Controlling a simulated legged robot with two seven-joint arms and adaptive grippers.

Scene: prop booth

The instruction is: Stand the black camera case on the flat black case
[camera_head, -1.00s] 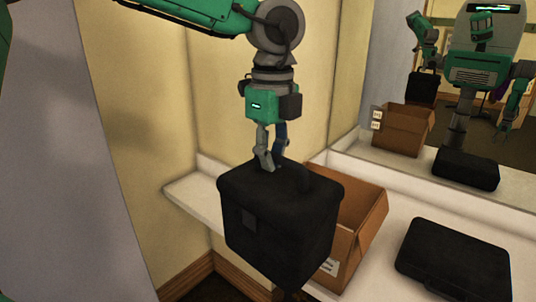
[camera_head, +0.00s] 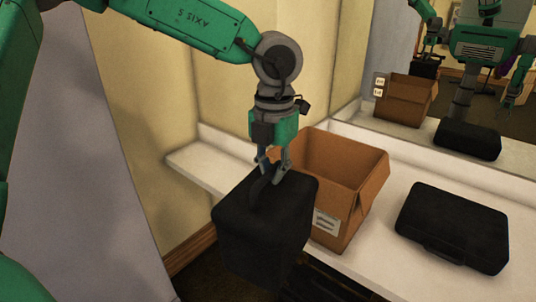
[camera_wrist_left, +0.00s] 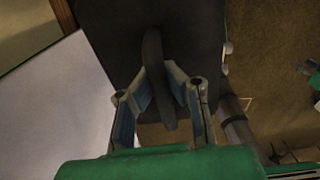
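The black camera case (camera_head: 262,240) hangs upright by its top handle from my left gripper (camera_head: 273,165), in front of the counter and clear of the flat case. In the left wrist view, the fingers of my left gripper (camera_wrist_left: 160,95) stand on both sides of the dark curved handle (camera_wrist_left: 154,60), with the case top (camera_wrist_left: 110,30) beyond. The flat black case (camera_head: 455,228) lies on the white counter at the right, its top bare. My right gripper does not show directly.
An open cardboard box (camera_head: 340,185) stands on the counter (camera_head: 385,255), just behind and right of the hanging case, between it and the flat case. A mirror (camera_head: 400,50) behind the counter reflects me, the box and the flat case. A wall closes the left side.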

